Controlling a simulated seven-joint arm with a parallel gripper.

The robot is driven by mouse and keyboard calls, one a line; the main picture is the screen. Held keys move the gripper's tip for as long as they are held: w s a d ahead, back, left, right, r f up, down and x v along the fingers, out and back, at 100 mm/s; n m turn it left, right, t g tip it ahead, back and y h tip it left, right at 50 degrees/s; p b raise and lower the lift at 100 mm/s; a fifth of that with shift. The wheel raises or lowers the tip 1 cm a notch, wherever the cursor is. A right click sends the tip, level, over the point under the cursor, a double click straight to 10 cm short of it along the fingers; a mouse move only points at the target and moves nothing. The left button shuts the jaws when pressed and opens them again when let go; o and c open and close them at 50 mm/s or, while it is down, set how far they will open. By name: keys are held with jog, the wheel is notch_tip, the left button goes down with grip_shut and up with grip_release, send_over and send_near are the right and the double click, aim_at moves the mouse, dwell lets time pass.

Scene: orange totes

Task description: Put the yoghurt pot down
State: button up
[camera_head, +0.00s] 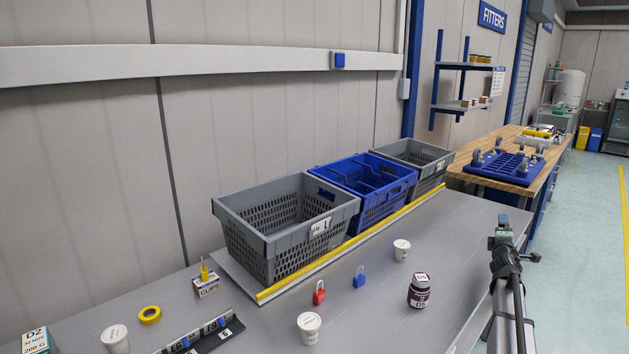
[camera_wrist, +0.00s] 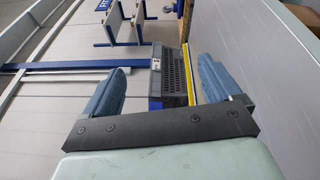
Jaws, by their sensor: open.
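Several white lidded pots stand upright on the grey bench (camera_head: 385,315) in the head view. One white pot (camera_head: 401,250) is right of the crates, another (camera_head: 309,325) is at the front middle, and a third (camera_head: 115,338) is at the front left. I cannot tell which is the yoghurt pot. My gripper (camera_head: 503,222) is raised at the bench's right side, apart from all the pots. In the wrist view its blue fingers (camera_wrist: 158,78) are wide apart with nothing between them. No pot can be made out in the wrist view.
A grey crate (camera_head: 258,248), a blue crate (camera_head: 367,218) and another grey crate (camera_head: 432,160) line the wall behind a yellow strip (camera_head: 352,243). A red padlock (camera_head: 320,293), a blue padlock (camera_head: 359,277) and a dark jar (camera_head: 419,291) stand on the bench. Bench surface around the jar is clear.

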jog(key=s+d+f+m+g+h, duration=0.1)
jog(key=s+d+f+m+g, duration=0.2)
jog(key=f, duration=0.5)
jog(key=s+d+f+g, duration=0.1)
jog(key=s+d+f, duration=0.1)
jog(key=s+f, duration=0.5)
jog(key=s+a+f+m+g+y, duration=0.15)
jog(key=s+a+f, duration=0.25)
jog(key=a+f, duration=0.5)
jog(key=s+a+f+m+g+y, duration=0.1)
jog(key=s+a+f+m+g, duration=0.35)
jog(key=f, duration=0.75)
jog(key=s+a+f+g+y, duration=0.1)
jog(key=s+a+f+y, duration=0.1)
jog(key=s+a+f, duration=0.55)
jog(key=s+a+f+m+g+y, duration=0.25)
jog(key=s+a+f+g, duration=0.35)
jog(key=s+a+f, duration=1)
jog(key=s+a+m+g, duration=0.1)
jog(key=s+a+g, duration=0.1)
jog(key=s+a, duration=0.2)
jog(key=s+a+m+g+y, duration=0.1)
jog(key=s+a, duration=0.3)
jog(key=s, duration=0.7)
jog(key=s+a+r+m+g+y, duration=0.1)
jog(key=s+a+g, duration=0.2)
jog(key=s, duration=0.5)
jog(key=shift+a, duration=0.8)
jog(key=shift+w, duration=0.1)
jog(key=shift+c, duration=0.2)
